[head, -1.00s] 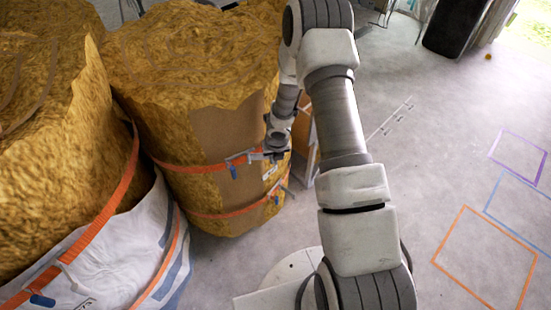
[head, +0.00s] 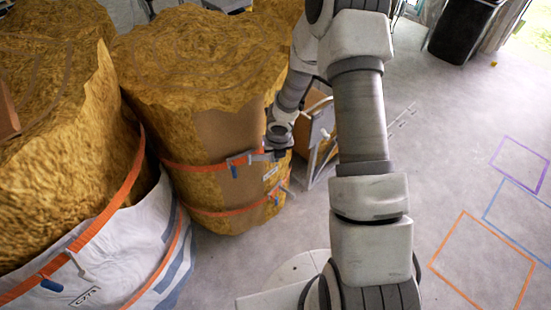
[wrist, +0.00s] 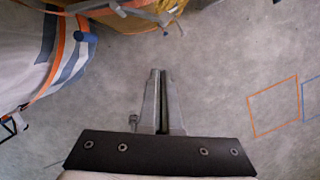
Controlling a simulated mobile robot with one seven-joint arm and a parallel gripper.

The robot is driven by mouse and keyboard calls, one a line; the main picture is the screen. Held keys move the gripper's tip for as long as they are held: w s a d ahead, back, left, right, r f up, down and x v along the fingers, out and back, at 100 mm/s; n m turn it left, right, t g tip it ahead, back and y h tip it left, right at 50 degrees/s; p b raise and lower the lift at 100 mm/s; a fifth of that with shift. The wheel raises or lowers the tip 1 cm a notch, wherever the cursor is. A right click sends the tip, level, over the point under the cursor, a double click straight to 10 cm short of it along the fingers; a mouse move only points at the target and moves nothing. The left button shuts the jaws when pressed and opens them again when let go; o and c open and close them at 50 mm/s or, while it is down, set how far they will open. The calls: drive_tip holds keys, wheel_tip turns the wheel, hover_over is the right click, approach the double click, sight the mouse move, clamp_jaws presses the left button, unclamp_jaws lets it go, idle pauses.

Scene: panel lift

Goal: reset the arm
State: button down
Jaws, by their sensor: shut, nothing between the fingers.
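My gripper (head: 264,154) is at the end of my arm, in front of the near face of a strapped yellow-brown bale in the head view. In the wrist view its two fingers (wrist: 162,74) lie together with nothing between them, over bare grey floor. The fingers are small and partly lost against the bale's strap in the head view, so I cannot tell there how far they are from it. My arm rises from my base and bends at the top of the picture, where the elbow is cut off.
The strapped bale (head: 170,85) stands close beside my gripper. A larger bale (head: 50,150) in a white wrap (head: 120,235) is at the left. A brown-panelled frame (head: 321,135) stands behind my forearm. Open floor with orange (head: 468,225), blue and purple outlines lies right.

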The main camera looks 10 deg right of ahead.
drive_tip(key=shift+s+r, duration=0.15)
drive_tip(key=shift+r, duration=0.3)
drive_tip(key=s+d+r+m+t+h, duration=0.1)
drive_tip(key=s+d+r+m+h, duration=0.15)
drive_tip(key=r+m, duration=0.85)
drive_tip(key=s+d+r+m+t+h, duration=0.1)
drive_tip(key=s+d+r+m, duration=0.35)
drive_tip(key=r, duration=0.95)
drive_tip(key=s+a+r+m+y, duration=0.2)
drive_tip(key=s+a+r+m, duration=0.2)
drive_tip(key=s+r+m, duration=0.2)
drive_tip(key=s+a+r+m+y, duration=0.1)
drive_tip(key=s+a+r+m, duration=0.2)
drive_tip(key=s+r+m, duration=0.3)
drive_tip(key=s+m, duration=0.5)
drive_tip(key=m, duration=0.3)
drive_tip(key=shift+s+a+t+y, duration=0.15)
drive_tip(key=shift+a+t+y, duration=0.2)
drive_tip(key=shift+t, duration=0.05)
